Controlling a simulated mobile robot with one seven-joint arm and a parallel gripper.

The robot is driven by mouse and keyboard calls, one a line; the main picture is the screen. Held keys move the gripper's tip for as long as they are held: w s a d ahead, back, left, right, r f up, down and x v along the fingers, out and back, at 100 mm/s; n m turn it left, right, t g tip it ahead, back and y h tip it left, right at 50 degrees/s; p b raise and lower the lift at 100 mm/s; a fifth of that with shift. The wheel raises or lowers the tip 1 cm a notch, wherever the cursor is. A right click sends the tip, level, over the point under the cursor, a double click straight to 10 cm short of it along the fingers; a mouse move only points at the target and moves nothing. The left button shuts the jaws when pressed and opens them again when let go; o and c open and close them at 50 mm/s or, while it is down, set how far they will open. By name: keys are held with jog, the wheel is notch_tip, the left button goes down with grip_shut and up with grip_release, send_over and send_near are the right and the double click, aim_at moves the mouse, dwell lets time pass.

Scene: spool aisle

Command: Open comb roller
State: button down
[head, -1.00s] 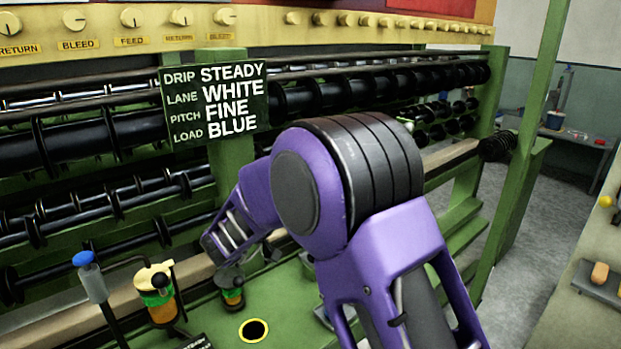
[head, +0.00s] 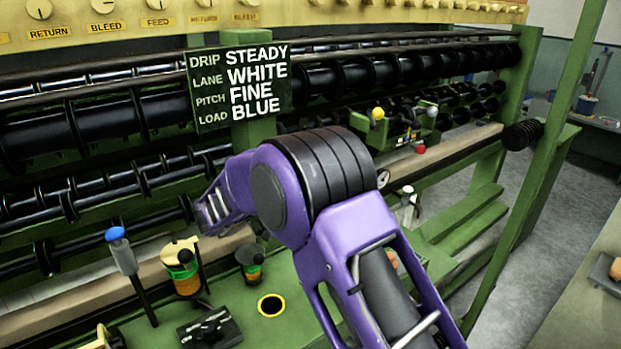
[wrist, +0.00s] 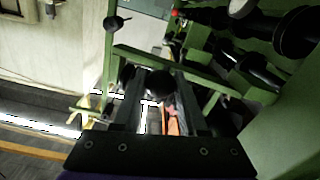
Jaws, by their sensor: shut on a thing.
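Long black rollers with ring-like discs run in rows along the green machine; an upper roller (head: 400,82) and a lower roller (head: 110,205) show in the head view. I cannot tell which is the comb roller. My gripper (wrist: 157,78) shows in the wrist view with its two dark fingers shut around a dark round knob (wrist: 160,86). What the knob belongs to is unclear. In the head view my purple arm crosses the middle, and the fingers cannot be made out.
A sign (head: 238,88) hangs on a green post. A carriage (head: 402,125) with coloured knobs sits right of my arm.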

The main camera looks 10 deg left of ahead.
jog(key=shift+c, duration=2.3)
grip_release()
jog(key=shift+w+r, duration=0.1)
jog(key=v, duration=1.7)
jog(key=shift+s, duration=0.25)
jog(key=shift+a+r, duration=0.1)
